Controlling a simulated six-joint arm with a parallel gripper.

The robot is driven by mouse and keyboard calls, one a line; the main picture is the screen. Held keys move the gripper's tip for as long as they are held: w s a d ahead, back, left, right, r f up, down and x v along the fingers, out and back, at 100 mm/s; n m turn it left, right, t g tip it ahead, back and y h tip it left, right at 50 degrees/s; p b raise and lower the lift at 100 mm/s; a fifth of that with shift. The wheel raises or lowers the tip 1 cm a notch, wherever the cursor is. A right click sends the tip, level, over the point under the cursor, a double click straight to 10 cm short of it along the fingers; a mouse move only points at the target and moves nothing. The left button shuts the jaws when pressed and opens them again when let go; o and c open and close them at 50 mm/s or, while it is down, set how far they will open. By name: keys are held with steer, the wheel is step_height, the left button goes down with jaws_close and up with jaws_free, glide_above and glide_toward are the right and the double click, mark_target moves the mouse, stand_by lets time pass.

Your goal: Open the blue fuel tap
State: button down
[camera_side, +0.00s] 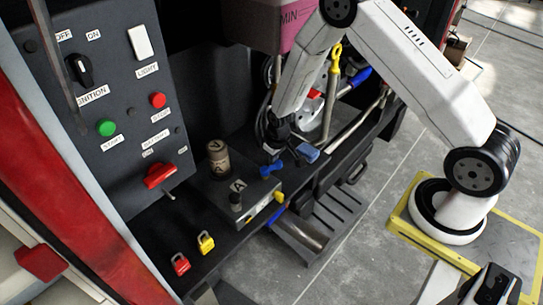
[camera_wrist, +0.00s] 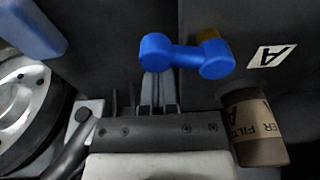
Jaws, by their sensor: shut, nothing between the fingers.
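The blue fuel tap (camera_wrist: 185,55) fills the upper middle of the wrist view. Its lever lies roughly sideways, with a round knob at each end and a brass fitting (camera_wrist: 208,33) behind the right end. In the side view the tap (camera_side: 272,170) sits at the edge of the dark bench, just below my gripper (camera_side: 276,138). In the wrist view my gripper's fingers (camera_wrist: 158,88) are shut and empty, with the tips at the left part of the lever. I cannot tell whether they touch it.
A brown filter canister (camera_wrist: 257,130) stands right of the fingers; it also shows in the side view (camera_side: 217,160). A blue block (camera_side: 308,152) and a round metal part (camera_wrist: 22,100) lie left of the tap in the wrist view. A switch panel (camera_side: 115,90) rises at left.

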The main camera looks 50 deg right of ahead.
mark_target(280, 167)
steer(key=shift+s+a, duration=0.1)
steer(key=shift+s, duration=1)
stand_by(0.3)
steer(key=shift+s+a, duration=0.45)
steer(key=shift+s, duration=0.3)
stand_by(0.9)
steer(key=shift+r, duration=0.1)
step_height(280, 167, up, 7)
stand_by(1.4)
